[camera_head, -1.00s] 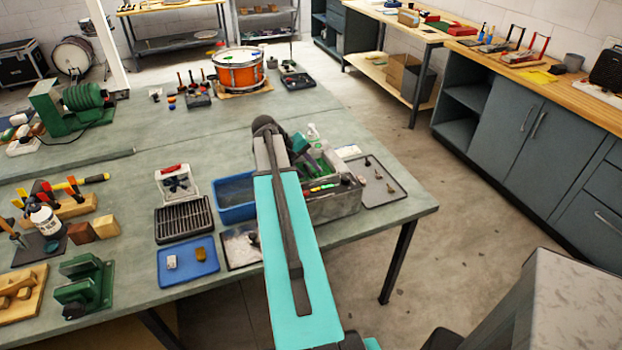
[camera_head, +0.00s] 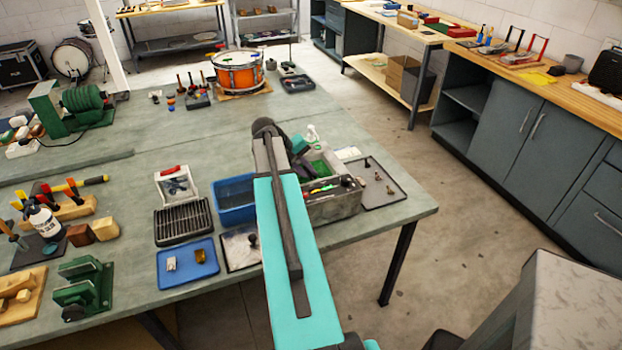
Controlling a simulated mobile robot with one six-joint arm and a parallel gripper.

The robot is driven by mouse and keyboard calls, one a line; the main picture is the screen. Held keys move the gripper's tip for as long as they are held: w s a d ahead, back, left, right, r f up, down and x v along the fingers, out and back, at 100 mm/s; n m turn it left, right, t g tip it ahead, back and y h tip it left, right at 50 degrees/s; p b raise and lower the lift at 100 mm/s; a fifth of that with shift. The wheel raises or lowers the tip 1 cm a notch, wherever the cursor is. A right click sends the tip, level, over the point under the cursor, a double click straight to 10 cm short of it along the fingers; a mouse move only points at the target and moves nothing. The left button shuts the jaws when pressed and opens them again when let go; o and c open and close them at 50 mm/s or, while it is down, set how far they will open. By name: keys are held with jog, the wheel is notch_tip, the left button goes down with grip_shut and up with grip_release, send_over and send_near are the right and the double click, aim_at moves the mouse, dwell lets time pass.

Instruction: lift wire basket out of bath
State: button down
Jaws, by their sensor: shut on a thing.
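My gripper (camera_head: 306,170) is partly hidden behind my teal and grey arm. It reaches down over a grey rectangular tub (camera_head: 336,208) near the right end of the green bench. Green shows inside the tub, around the dark jaws. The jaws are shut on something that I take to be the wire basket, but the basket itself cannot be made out. Just left of the arm is a blue open bin (camera_head: 232,214). Whether the basket touches the tub is hidden.
A dark tray (camera_head: 378,185) with small parts lies right of the tub. A white spray bottle (camera_head: 313,134) stands behind it. A black slotted rack (camera_head: 182,222) and a blue tray (camera_head: 187,264) lie to the left. Floor is open beyond the bench's right edge.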

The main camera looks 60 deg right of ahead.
jog(key=shift+r, duration=0.1)
notch_tip(320, 180, up, 9)
jog(key=b, duration=0.2)
jog(key=shift+b, duration=0.35)
jog(key=shift+r, duration=0.45)
jog(key=shift+r, duration=0.2)
dwell(0.4)
